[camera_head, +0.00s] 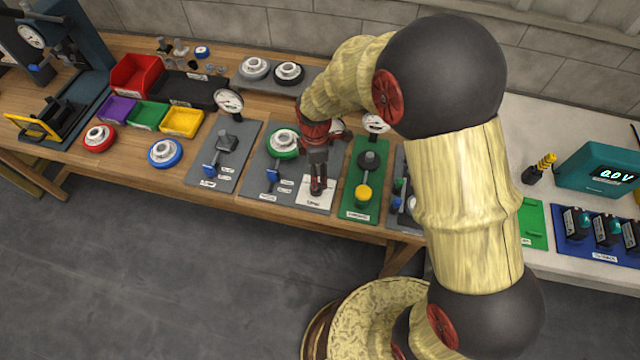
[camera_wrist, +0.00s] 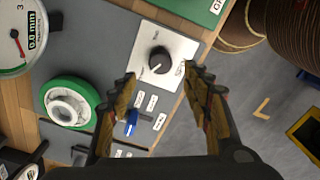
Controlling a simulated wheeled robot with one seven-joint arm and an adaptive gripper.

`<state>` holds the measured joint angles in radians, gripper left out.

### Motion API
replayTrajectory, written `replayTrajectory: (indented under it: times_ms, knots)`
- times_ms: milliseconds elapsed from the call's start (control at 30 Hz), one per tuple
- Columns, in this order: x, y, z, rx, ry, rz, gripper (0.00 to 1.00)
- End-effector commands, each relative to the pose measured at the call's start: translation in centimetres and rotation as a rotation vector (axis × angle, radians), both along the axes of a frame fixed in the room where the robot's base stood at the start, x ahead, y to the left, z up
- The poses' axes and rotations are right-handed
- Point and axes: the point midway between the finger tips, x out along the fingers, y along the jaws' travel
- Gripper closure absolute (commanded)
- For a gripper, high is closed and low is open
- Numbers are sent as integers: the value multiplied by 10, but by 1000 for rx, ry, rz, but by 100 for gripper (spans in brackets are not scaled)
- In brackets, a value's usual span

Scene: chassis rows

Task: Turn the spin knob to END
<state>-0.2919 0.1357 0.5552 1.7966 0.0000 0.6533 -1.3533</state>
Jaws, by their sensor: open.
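The spin knob (camera_wrist: 160,60) is a round black knob with a white pointer mark on a white plate (camera_wrist: 182,46). In the wrist view the mark points down toward my gripper; the small lettering around the knob is not readable. My gripper (camera_wrist: 160,77) is open, its fingertips apart to either side and just short of the knob in the picture. Nothing is between the fingers. In the head view my gripper (camera_head: 318,188) points down over the white plate (camera_head: 314,200) and hides the knob. I cannot tell how high above the knob it is.
A grey panel with a green-ringed white dial (camera_head: 284,142) and a blue lever (camera_head: 273,176) adjoins the plate on the left. A green panel with a yellow knob (camera_head: 363,194) stands to the right. Gauges (camera_head: 375,123) stand behind. The bench front edge is close.

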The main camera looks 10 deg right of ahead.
Motion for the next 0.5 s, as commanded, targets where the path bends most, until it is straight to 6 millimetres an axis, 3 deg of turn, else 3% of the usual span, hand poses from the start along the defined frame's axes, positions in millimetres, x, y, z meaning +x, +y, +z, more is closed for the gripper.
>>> replayTrajectory:
  times_ms: [167,500]
  knots:
    - [-1,0,-12,-1,3,29,51]
    - [-1,-1,-63,-1,2,26,51]
